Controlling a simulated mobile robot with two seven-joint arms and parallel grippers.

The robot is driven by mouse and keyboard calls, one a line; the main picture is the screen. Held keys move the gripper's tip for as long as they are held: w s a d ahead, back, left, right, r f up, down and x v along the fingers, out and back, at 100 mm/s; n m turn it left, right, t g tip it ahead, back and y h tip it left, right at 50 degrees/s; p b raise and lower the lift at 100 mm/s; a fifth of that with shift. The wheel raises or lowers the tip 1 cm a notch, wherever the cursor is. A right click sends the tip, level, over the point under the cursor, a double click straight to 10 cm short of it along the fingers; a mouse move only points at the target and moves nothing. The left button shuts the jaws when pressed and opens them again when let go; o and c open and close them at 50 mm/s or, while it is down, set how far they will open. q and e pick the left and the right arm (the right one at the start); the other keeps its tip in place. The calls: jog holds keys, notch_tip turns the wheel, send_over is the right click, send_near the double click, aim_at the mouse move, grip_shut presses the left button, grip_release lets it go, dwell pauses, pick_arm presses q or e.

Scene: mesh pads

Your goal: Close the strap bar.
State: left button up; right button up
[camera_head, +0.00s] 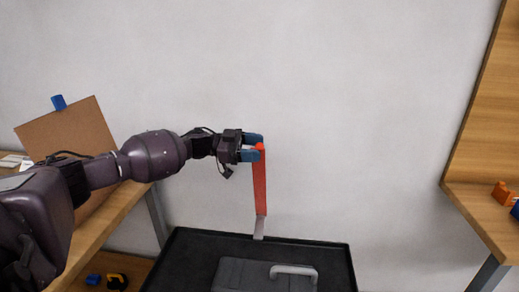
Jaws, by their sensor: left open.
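The strap bar (260,188) is a long red bar standing nearly upright, with a grey lower end (259,229) at the back edge of a black tray (200,241). My left gripper (256,147) comes in from the left at the bar's top end. Its two blue fingers are open, one above and one below the rounded red tip. I cannot tell whether they touch it. A dark grey case (237,273) with a light grey handle (293,269) lies in the tray, in front of the bar. My right gripper is out of view.
A wooden table (120,205) with a brown board (75,130) and a blue item (58,102) stands at left. Blue and yellow items lie on a lower shelf (140,272). A wooden shelf (485,205) with an orange item (501,192) stands at right. The space right of the bar is clear.

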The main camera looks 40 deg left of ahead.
pick_arm(q)
jog(key=shift+w+d, duration=0.3)
jog(key=shift+d, duration=0.2)
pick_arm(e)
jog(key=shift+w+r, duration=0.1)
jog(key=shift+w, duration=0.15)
pick_arm(q)
jog(key=shift+c, duration=0.3)
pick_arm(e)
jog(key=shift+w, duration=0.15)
